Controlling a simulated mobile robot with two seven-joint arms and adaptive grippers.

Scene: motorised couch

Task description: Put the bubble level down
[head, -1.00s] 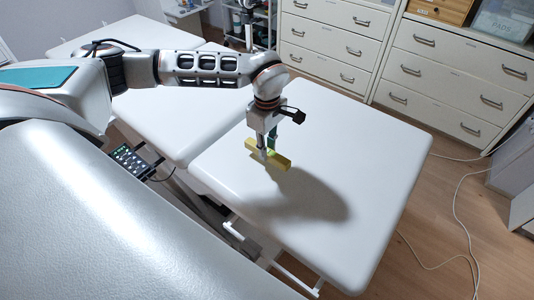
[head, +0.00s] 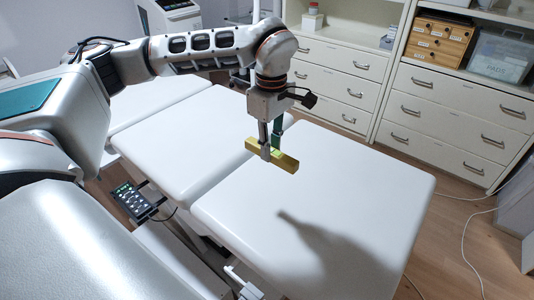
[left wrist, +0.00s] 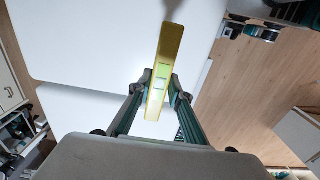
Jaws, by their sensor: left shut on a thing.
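The bubble level is a yellow bar (head: 286,162), held roughly level above the white couch (head: 345,190). My left gripper (head: 268,152) points down and is shut on it near its middle. In the left wrist view the level (left wrist: 171,45) stands between the two fingers (left wrist: 159,88), with a pale green vial window near the grip. A dark shadow lies on the couch section nearer the viewer, apart from the level. My right gripper does not show.
The couch top around the level is bare. A hand control with buttons (head: 137,200) hangs by the couch's left side. White drawer cabinets (head: 447,135) stand behind, with a wooden drawer box (head: 436,40) on a shelf. A cable (head: 465,235) lies on the floor at right.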

